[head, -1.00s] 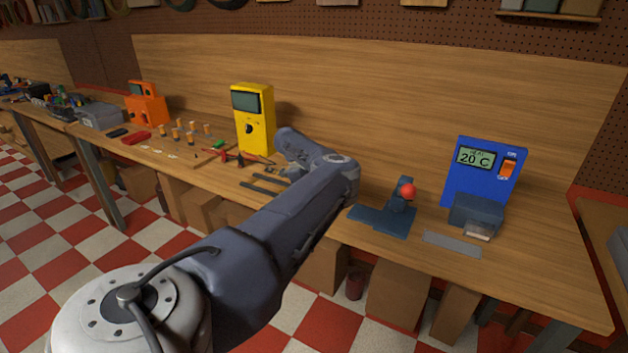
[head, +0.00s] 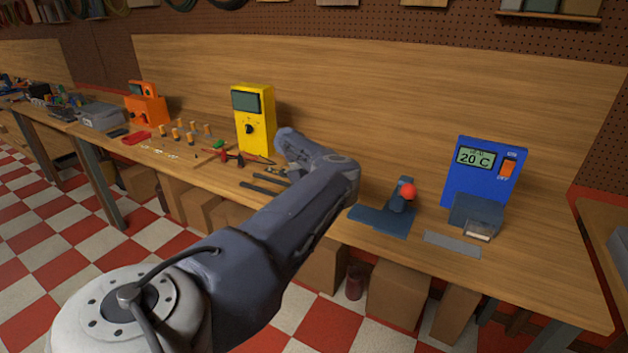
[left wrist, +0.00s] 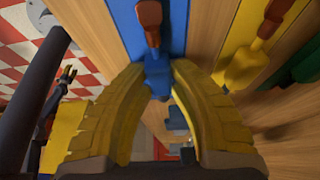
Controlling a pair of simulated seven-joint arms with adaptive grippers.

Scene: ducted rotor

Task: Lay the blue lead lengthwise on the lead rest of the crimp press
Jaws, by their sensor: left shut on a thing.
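In the left wrist view, the yellow-padded fingers of my left gripper (left wrist: 157,88) are shut on a small blue piece, which I take as the blue lead (left wrist: 157,76), with a brown-orange end (left wrist: 149,16) pointing up the picture. A blue strip lies behind it; I cannot tell whether the two touch. In the head view my left arm reaches over the bench and its links hide the gripper and lead. The crimp press, seemingly the dark blue device (head: 375,221) with a red ball knob, stands right of my arm. Its lead rest is not clearly distinguishable. My right gripper is not seen.
A yellow piece (left wrist: 240,68) and a green one (left wrist: 302,66) lie beside the held lead. A yellow meter (head: 254,120) stands behind my arm. A blue 20 C unit (head: 470,185) and grey plate (head: 452,244) are at right. The bench's right front is clear.

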